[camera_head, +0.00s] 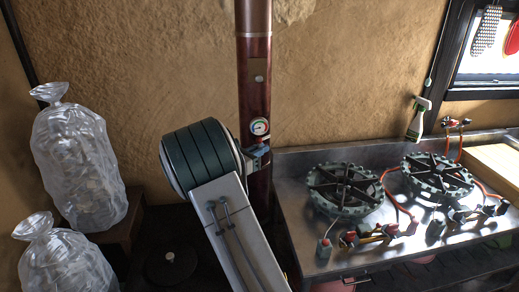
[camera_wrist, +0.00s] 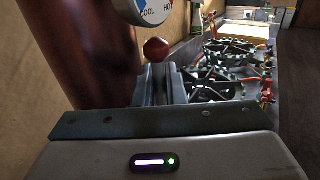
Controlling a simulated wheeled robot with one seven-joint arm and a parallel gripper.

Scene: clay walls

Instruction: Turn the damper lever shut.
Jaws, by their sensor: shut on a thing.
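The dark red flue pipe (camera_head: 256,95) runs up the clay wall in the head view and fills the upper left of the wrist view (camera_wrist: 85,50). The damper lever's red ball knob (camera_wrist: 156,50) shows just below the gauge, beyond my fingertips. My gripper (camera_wrist: 160,84) is shut on the lever, close beside the pipe. The lever's shaft is mostly hidden between the fingers. In the head view my gripper (camera_head: 258,158) sits just below the gauge.
A steel counter with two gas burners (camera_head: 345,190) (camera_head: 437,175) and orange hoses stands to the right. A green-and-white spray bottle (camera_head: 418,118) is at its back. Clear plastic bags (camera_head: 77,155) stand at the left. A dark round lid (camera_head: 170,265) lies low at the left.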

